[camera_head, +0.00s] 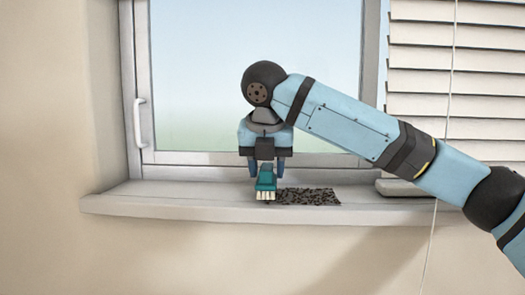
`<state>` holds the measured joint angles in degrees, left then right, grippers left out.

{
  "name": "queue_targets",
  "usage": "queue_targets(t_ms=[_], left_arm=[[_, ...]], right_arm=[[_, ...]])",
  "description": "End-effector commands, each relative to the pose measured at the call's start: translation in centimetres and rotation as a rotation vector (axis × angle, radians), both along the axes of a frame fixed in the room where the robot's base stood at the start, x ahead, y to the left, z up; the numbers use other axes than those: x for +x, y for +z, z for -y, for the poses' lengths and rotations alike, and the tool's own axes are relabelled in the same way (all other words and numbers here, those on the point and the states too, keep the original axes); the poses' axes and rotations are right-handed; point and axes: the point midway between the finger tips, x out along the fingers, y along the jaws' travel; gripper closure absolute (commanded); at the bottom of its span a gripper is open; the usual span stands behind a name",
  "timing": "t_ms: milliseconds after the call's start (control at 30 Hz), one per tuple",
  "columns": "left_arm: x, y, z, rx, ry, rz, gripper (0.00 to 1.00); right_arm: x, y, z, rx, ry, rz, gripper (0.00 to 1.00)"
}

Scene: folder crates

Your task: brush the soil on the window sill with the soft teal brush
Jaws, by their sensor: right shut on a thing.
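The soil (309,196) is a dark, speckled patch lying on the window sill (170,203), a little right of the sill's middle. My right gripper (265,170) comes in from the right, points down and is shut on the soft teal brush (266,181). The brush's pale bristles point down at the sill, at the left edge of the soil. I cannot tell whether the bristles touch the sill or the soil. My left gripper is not in view.
The closed window with its white handle (139,122) stands behind the sill. Slatted blinds (420,70) hang at the right, with a thin cord reaching below the sill. A flat grey object (395,188) lies on the sill right of the soil. The sill's left part is clear.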

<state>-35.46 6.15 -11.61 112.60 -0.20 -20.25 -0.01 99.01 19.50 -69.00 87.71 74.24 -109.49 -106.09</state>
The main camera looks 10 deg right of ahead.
Motion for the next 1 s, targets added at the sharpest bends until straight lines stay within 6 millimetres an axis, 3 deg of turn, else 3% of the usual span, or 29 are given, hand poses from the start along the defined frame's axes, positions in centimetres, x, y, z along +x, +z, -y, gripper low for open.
queue_targets(t_ms=[700, 1000], left_arm=[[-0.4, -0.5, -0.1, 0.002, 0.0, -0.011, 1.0], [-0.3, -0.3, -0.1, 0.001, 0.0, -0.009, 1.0]], right_arm=[[-2.0, 0.2, 10.2, 0.001, -0.003, 0.001, 0.85], [-2.6, 0.2, 13.1, 0.001, -0.002, 0.001, 0.85]])
